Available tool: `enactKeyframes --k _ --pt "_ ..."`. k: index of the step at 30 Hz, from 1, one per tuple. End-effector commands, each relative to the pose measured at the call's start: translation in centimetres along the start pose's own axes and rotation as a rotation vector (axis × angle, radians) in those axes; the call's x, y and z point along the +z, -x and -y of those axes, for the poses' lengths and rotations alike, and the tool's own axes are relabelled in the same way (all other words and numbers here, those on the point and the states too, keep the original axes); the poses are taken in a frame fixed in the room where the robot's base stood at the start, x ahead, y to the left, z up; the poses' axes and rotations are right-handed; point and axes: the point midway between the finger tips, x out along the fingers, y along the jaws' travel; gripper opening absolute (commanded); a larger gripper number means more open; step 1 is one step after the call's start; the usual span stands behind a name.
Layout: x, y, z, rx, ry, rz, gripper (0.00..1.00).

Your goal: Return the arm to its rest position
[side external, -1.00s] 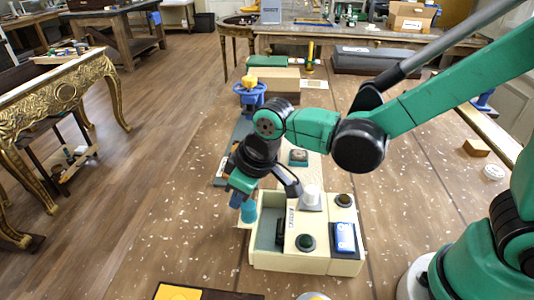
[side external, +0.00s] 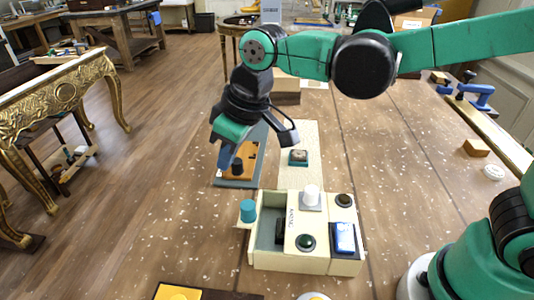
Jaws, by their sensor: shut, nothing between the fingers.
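My gripper (side external: 225,160) is shut and empty. It hangs in the air with its fingers pointing down, above and behind the left end of a cream control box (side external: 290,263). The fingers are apart from the teal knob (side external: 248,210) at the box's left side. My green and black arm reaches in from the right, raised over the bench. The gripper partly covers a board with an orange plate (side external: 246,153) and a black knob behind it.
The box carries a white knob (side external: 311,196), a green button (side external: 305,242), a blue switch (side external: 345,238) and a dark knob (side external: 344,200). A wooden block (side external: 477,148) and blue clamp (side external: 480,93) lie right. The bench right of the box is mostly clear.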

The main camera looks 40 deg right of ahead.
Motion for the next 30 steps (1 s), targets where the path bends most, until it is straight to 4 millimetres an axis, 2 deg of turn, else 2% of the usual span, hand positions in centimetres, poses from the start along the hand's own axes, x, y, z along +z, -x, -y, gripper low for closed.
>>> enactKeyframes --k 5,8,11,15,21,25,30 --pt "0.1 1.3 -0.1 0.002 -0.005 -0.002 0.0" --pt "1.0 2.0 -1.2 0.018 -0.042 -0.02 0.0" --pt "3.0 2.9 -3.4 0.056 -0.123 -0.062 0.0" --pt "6.9 3.8 -6.5 0.127 -0.265 -0.14 0.0" --pt "11.4 4.0 -9.1 0.216 -0.416 -0.228 0.0" --pt "12.8 3.8 -9.7 0.243 -0.458 -0.256 0.0" --pt "13.0 3.8 -9.8 0.248 -0.467 -0.262 0.0"
